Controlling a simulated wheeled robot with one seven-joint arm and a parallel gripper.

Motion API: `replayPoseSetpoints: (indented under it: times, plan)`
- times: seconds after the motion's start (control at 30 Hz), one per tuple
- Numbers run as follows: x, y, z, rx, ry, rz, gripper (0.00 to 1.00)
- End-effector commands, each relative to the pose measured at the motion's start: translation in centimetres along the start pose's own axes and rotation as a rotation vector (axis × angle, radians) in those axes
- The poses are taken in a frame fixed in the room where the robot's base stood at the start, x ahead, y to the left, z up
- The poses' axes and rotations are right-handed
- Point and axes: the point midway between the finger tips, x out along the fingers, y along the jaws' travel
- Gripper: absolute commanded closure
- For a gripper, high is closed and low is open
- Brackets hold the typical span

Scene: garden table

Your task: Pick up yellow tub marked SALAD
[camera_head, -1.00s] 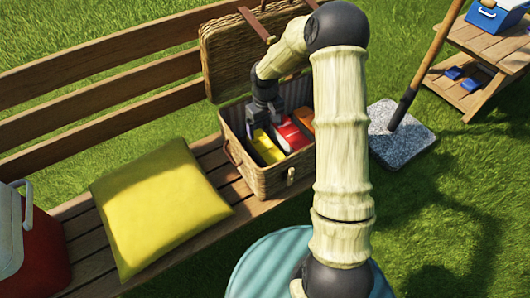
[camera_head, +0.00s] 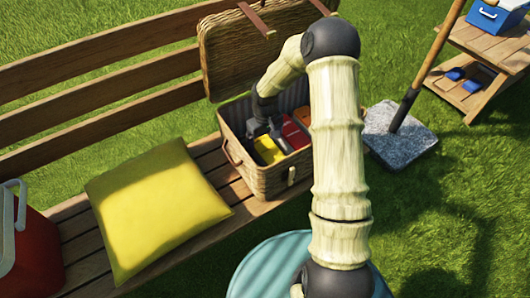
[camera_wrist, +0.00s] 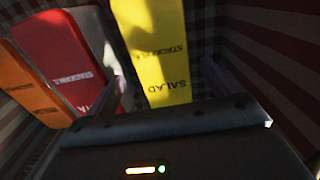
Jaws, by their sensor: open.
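The yellow tub (camera_head: 267,150) stands inside the open wicker basket, at the left of a row of tubs. In the wrist view the yellow tub (camera_wrist: 160,55) shows its SALAD lettering, upside down. My gripper (camera_head: 262,130) is down inside the basket at the yellow tub. In the wrist view my gripper (camera_wrist: 165,85) is open, one finger on each side of the yellow tub's near end. The left finger lies between the yellow tub and the red tub. I cannot tell whether the fingers touch the yellow tub.
A red tub (camera_wrist: 68,60) and an orange tub (camera_wrist: 27,85) stand beside the yellow one. The wicker basket (camera_head: 265,180) rests on the wooden bench (camera_head: 90,80), lid raised behind. A yellow cushion (camera_head: 155,205) and a red cooler (camera_head: 40,245) are to the left.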

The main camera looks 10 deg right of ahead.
Motion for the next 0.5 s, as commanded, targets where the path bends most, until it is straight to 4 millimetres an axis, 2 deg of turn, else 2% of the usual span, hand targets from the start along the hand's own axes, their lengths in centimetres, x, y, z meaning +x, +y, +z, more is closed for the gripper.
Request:
replayPoseSetpoints:
  times: [0.2,0.3,0.5]
  plan:
    - [3.5,-0.4,0.6,-0.001,-0.003,-0.002,0.11]
    - [4.6,-0.4,0.5,-0.001,-0.002,-0.002,0.11]
    - [5.0,-0.4,0.5,0.0,0.0,-0.001,0.11]
